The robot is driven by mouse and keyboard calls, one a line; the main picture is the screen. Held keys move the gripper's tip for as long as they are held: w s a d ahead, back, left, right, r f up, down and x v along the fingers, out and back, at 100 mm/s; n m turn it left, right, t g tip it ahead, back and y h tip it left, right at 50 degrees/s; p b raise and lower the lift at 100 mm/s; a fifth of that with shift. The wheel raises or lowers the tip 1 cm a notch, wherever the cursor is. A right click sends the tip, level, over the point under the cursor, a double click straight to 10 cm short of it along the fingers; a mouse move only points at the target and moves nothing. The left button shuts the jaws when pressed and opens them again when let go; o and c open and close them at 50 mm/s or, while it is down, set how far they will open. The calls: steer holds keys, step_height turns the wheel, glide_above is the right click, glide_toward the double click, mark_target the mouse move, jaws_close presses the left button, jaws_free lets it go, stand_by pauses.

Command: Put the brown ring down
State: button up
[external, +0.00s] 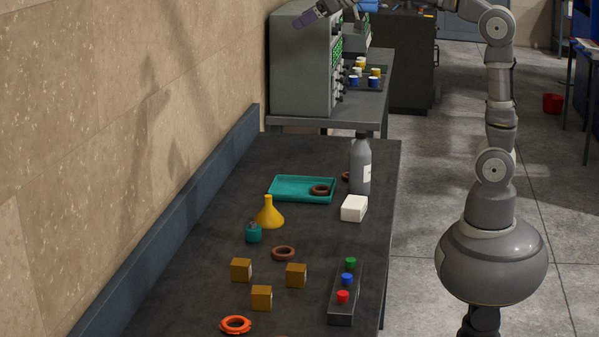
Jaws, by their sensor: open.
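Three brown rings are in view. One brown ring (283,253) lies flat on the dark table (215,215), in front of the yellow funnel. A second brown ring (320,189) lies at the right end of the teal tray (290,196). A third ring (345,176) is partly hidden behind the grey bottle. I cannot tell which one the task names.
A yellow funnel (269,214), teal jar (253,233), white block (354,208), grey bottle (361,168), several ochre cubes (296,275), an orange ring (235,325) and a button box (341,317) stand on the table. The grey cabinet (303,70) is behind. The table's left strip is clear.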

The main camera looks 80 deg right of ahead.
steer(key=s+a+r+t, duration=0.2)
steer(key=s+a+r, duration=0.1)
steer(key=s+r, duration=0.2)
steer(key=s+a+r+t+y, duration=0.1)
steer(key=s+a+r+t, duration=0.1)
steer(key=s+a+r, duration=0.2)
step_height(320, 180, up, 3)
steer(key=shift+s+a+r+n+y, duration=0.15)
steer(key=shift+s+n+y, duration=0.15)
steer(key=shift+s, duration=0.35)
